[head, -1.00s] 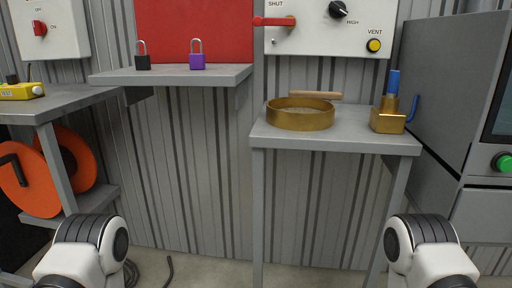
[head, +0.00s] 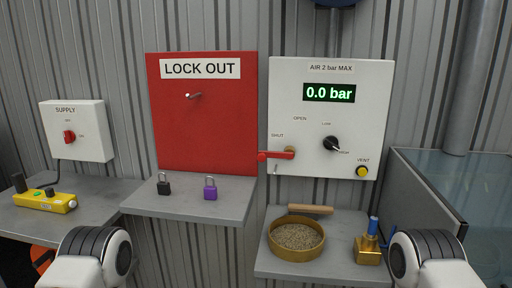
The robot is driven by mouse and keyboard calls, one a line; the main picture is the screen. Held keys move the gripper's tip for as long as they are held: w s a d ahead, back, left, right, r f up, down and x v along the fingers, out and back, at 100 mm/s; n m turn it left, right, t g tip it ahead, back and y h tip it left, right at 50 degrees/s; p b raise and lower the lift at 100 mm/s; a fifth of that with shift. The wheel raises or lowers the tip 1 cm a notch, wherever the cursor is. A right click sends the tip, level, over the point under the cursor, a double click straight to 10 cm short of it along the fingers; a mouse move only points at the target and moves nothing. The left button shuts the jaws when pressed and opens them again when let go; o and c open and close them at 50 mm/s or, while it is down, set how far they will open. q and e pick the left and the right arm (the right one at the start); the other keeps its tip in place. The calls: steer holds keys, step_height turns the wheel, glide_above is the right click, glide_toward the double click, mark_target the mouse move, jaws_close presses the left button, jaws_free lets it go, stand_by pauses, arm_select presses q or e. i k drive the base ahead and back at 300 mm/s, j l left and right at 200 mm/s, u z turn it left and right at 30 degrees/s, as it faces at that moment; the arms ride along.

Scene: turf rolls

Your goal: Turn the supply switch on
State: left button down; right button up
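The supply switch is a red rotary knob (head: 69,136) on a white box (head: 92,146) labelled SUPPLY, on the corrugated wall at the left. Small OFF and ON marks sit above and to the right of the knob; its exact setting is too small to tell. My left arm shows at the bottom left and my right arm at the bottom right, both below the panels. Only their white and dark links are in view; both grippers are out of the frame. Nothing touches the switch.
A yellow tester (head: 45,201) lies on the left shelf (head: 98,212) below the switch box. Black (head: 164,187) and purple (head: 210,191) padlocks stand below the red LOCK OUT board (head: 208,135). The air panel (head: 290,85) reads 0.0 bar. A brass sieve (head: 296,257) sits at right.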

mark_target(69, 136)
steer(key=u, duration=1.3)
